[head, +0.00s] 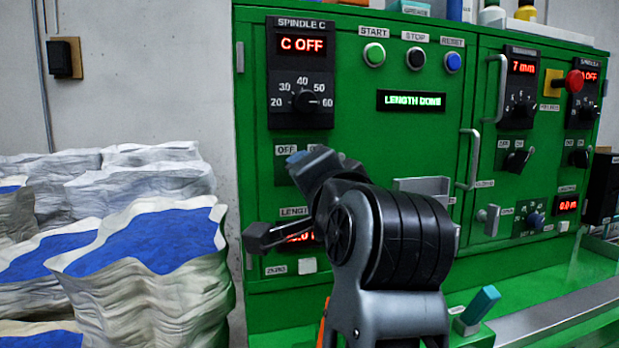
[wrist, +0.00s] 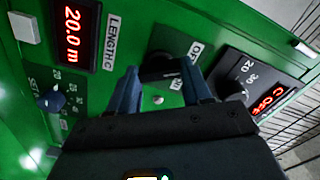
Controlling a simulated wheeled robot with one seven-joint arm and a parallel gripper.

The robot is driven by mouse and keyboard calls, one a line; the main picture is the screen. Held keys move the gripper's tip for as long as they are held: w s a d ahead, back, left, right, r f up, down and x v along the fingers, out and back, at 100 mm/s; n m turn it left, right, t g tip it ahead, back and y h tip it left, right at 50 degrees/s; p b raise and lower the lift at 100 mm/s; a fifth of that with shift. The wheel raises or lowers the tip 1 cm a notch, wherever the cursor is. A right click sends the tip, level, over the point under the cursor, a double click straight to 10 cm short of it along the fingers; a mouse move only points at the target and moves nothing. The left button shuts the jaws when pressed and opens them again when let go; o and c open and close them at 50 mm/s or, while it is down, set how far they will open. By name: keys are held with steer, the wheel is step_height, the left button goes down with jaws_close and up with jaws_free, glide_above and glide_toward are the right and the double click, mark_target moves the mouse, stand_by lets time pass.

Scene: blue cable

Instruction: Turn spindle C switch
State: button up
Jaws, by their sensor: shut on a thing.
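The spindle C switch, a black rotary knob (wrist: 158,68), sits on the green cabinet between an OFF and an ON label in the wrist view. My gripper (wrist: 160,74) has its two blue-grey fingers on either side of the knob and is shut on it. In the head view my gripper (head: 299,158) reaches the panel just below the spindle C unit, and my wrist hides the knob. The spindle C display (head: 302,45) reads "C OFF" in red. The knob's exact pointing direction is hard to tell.
A dial (head: 305,101) marked 20 to 60 sits above the switch. A length display (wrist: 77,38) reading 20.0 m and a small blue knob (wrist: 52,100) are close by. Start, stop and reset buttons (head: 374,54) are above right. Stacked sacks (head: 150,240) stand left.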

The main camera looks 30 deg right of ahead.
steer(key=shift+f, duration=0.1)
steer(key=o, duration=1.1)
steer(key=shift+c, duration=0.2)
steer(key=shift+s, duration=0.1)
steer(key=s+a+p, duration=0.1)
steer(key=s+p, duration=0.6)
steer(key=p, duration=0.3)
steer(key=shift+a, duration=0.3)
steer(key=shift+s+p, duration=0.2)
steer(key=shift+p, duration=0.1)
